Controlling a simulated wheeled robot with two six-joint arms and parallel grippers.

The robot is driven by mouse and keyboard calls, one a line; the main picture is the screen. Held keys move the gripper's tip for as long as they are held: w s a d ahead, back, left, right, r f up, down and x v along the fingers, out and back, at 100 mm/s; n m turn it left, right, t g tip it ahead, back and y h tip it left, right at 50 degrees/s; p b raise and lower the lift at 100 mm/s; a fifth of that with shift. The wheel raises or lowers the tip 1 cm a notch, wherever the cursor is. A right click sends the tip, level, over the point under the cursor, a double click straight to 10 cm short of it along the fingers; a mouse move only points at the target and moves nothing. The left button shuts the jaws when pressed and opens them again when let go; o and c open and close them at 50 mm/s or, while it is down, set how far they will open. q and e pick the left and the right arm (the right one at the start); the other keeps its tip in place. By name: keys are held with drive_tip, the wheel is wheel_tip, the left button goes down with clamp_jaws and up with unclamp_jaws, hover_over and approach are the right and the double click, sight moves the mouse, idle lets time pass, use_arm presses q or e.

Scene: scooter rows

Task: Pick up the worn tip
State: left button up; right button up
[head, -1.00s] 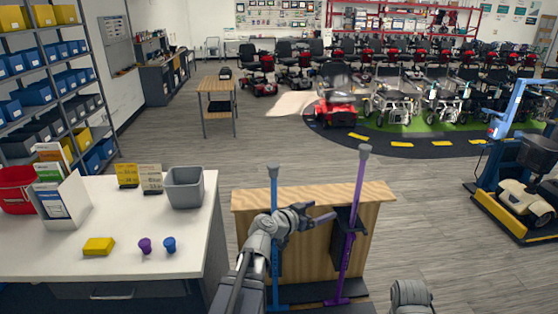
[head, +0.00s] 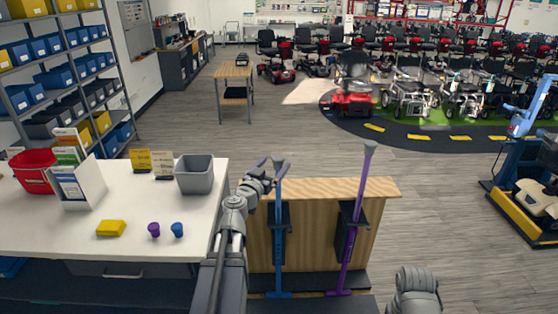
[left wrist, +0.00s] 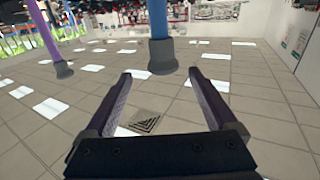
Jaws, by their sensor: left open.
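Two canes stand upside down in a wooden stand, each with a grey tip at its top end. The blue cane's tip (head: 278,160) is right by my left gripper (head: 268,168). In the left wrist view this tip (left wrist: 163,64) lies just ahead, between the lines of the open fingers (left wrist: 160,76), with no clear contact. The purple cane's tip (head: 370,148) stands to the right; it also shows in the left wrist view (left wrist: 63,70). I cannot tell which tip is worn. A grey part of my right arm shows at the bottom right; its gripper is out of view.
The wooden stand (head: 320,188) holds both canes. On the white table (head: 100,205) at left are a grey bin (head: 195,174), a purple tip (head: 153,230), a blue tip (head: 177,230), a yellow block (head: 111,228) and cards. A blue lift (head: 525,115) stands at right.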

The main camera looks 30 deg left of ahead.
use_arm(q)
drive_tip(key=w+a, duration=0.1)
drive_tip(key=w, duration=0.6)
drive_tip(key=shift+w, duration=0.4)
drive_tip(key=shift+a, duration=0.1)
drive_tip(key=c, duration=1.4)
drive_tip(key=shift+r, duration=0.1)
drive_tip(key=shift+c, duration=0.2)
